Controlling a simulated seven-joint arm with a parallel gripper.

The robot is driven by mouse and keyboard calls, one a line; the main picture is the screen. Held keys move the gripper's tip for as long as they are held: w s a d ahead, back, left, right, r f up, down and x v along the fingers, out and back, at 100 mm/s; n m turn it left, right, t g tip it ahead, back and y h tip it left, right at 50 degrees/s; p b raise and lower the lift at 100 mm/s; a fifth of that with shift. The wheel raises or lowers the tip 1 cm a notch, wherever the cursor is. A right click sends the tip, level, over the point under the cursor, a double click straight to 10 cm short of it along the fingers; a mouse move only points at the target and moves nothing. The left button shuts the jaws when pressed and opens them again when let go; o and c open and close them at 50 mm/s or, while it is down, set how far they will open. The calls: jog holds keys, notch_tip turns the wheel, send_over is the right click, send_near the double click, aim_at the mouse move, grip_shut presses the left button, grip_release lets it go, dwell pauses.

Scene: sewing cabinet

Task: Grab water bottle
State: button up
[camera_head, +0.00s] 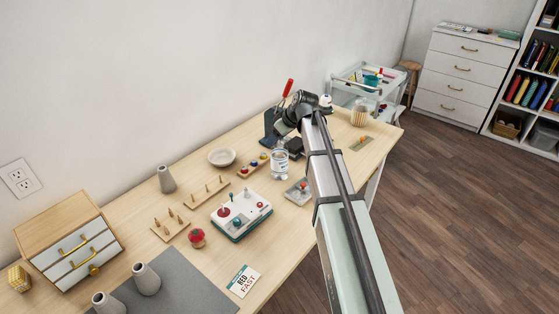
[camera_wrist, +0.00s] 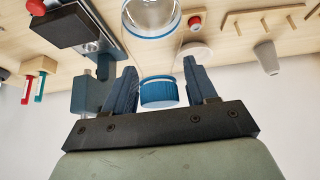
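The clear water bottle (camera_head: 280,164) stands upright on the wooden table, under the end of my arm in the head view. Its blue cap (camera_wrist: 158,92) and clear body (camera_wrist: 150,17) show in the wrist view. My gripper (camera_wrist: 160,68) is open, with the cap between its two dark fingers and a visible gap on each side. In the head view my gripper (camera_head: 282,135) is just above the bottle, and its fingertips are small and partly hard to make out.
A dark stand (camera_head: 269,130) is close behind the bottle, left of my gripper. A white game console (camera_head: 241,214) is in front.

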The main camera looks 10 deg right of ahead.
grip_shut()
dwell(0.3)
dwell(0.3)
